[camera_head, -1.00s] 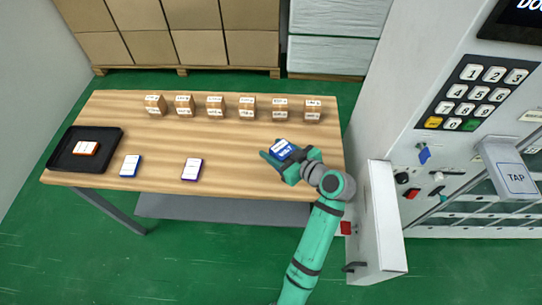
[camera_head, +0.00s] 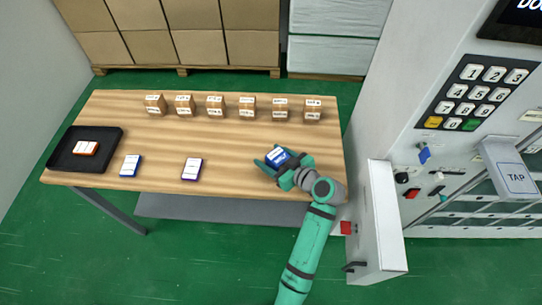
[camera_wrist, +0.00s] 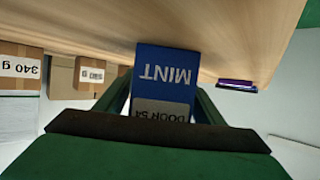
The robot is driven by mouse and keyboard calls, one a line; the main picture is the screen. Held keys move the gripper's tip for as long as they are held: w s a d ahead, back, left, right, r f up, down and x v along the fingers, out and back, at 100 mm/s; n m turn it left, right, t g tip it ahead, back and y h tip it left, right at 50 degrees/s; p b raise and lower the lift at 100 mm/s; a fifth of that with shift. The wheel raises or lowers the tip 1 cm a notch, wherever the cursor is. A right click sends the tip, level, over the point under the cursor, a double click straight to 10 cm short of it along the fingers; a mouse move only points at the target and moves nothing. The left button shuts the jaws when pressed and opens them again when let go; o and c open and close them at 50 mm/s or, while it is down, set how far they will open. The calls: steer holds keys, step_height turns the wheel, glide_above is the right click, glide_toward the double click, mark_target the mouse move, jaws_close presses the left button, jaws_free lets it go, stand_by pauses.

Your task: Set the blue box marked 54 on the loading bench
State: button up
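A blue box (camera_head: 278,158) is held between the fingers of my gripper (camera_head: 276,162) over the right part of the wooden bench (camera_head: 225,137). In the wrist view the blue box (camera_wrist: 163,80) reads "MINT" and "DOOR 54", upside down, with my gripper's fingers (camera_wrist: 160,100) on both sides of it. The bench top (camera_wrist: 225,35) fills the upper part of that view. I cannot tell whether the box touches the bench.
Several small brown cartons (camera_head: 247,107) stand in a row along the bench's back. A blue-edged box (camera_head: 131,165) and a purple-edged box (camera_head: 192,169) lie at the front. A black tray (camera_head: 60,163) holds an orange box (camera_head: 86,148). An open cabinet door (camera_head: 385,225) stands at the right.

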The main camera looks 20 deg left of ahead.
mark_target(284, 165)
steer(key=shift+r, duration=0.1)
steer(key=shift+d+r, duration=0.15)
steer(key=v, duration=1.1)
steer(key=shift+s+d+r, duration=0.1)
steer(key=shift+s+d, duration=0.05)
steer(key=shift+d, duration=0.1)
stand_by(0.3)
